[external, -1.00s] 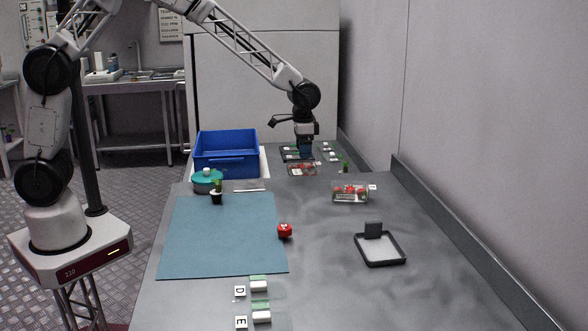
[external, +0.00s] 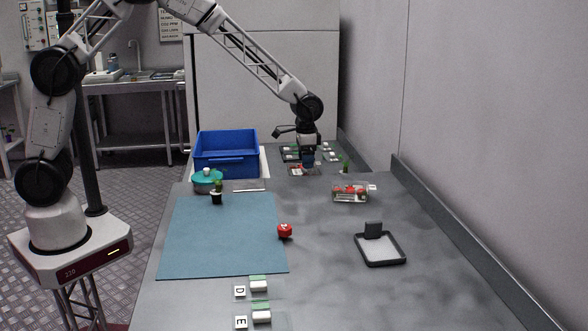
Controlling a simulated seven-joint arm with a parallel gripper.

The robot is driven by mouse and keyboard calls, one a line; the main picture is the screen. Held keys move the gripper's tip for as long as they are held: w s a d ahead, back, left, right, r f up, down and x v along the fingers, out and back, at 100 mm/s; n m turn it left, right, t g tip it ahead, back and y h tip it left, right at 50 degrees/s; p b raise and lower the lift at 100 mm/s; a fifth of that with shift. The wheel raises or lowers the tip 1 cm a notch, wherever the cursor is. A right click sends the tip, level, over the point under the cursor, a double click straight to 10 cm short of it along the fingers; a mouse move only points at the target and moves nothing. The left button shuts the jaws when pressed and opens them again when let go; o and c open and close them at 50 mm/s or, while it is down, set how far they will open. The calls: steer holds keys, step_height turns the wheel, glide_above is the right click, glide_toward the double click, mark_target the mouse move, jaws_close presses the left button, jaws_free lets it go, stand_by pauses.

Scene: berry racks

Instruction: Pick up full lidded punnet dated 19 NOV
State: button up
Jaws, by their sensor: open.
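Date labels are too small to read, so I cannot tell which punnet is dated 19 NOV.
A teal mat (external: 222,252), a red object (external: 285,231) and a black-rimmed tray (external: 381,262) lie nearer. Racks marked D and E are in front.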

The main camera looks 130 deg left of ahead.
mark_target(305, 171)
steer(key=shift+f, duration=0.2)
steer(key=shift+s+f, duration=0.1)
steer(key=shift+f, duration=2.35)
steer(key=c, duration=0.7)
steer(key=shift+r, duration=0.15)
steer(key=shift+r, duration=4.9)
